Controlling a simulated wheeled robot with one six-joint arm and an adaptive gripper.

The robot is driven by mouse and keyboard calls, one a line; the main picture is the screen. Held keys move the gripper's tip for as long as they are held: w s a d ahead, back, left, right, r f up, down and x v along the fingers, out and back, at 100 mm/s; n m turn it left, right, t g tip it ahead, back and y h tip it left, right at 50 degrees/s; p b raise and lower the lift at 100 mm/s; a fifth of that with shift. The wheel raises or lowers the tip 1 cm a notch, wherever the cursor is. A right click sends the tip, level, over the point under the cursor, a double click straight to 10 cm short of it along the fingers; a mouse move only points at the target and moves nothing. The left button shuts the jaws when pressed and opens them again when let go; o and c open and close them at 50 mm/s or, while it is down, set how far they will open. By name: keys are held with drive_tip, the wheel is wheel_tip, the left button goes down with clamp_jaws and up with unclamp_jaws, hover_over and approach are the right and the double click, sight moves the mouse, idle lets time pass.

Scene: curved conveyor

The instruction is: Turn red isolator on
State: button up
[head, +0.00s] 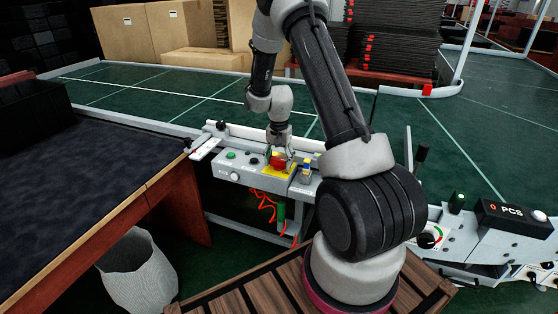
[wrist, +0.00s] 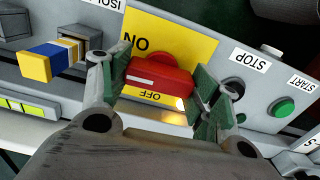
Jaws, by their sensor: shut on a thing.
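The red isolator (wrist: 160,75) is a red knob with a white mark on its front, on a yellow plate (wrist: 190,35). The plate's lettering shows upside down: ON is left of the knob and OFF is below it. My gripper (wrist: 158,98) has one finger on each side of the knob and is shut on it. The red isolator (head: 279,160) also shows in the head view, on the grey control panel (head: 248,177), with my gripper (head: 279,149) over it and partly hiding it. Whether the knob points at ON or OFF is hard to tell.
Beside the isolator are a STOP button (wrist: 234,86), a green START button (wrist: 284,107) and a blue, white and yellow part (wrist: 50,60). A dark table (head: 75,185) stands at left, with a white bin (head: 140,275) below. A green conveyor (head: 190,95) runs behind the panel.

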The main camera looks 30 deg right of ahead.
sight(279, 159)
drive_tip(key=shift+m, duration=0.3)
drive_tip(key=o, duration=1)
wheel_tip(279, 159, up, 12)
idle(0.6)
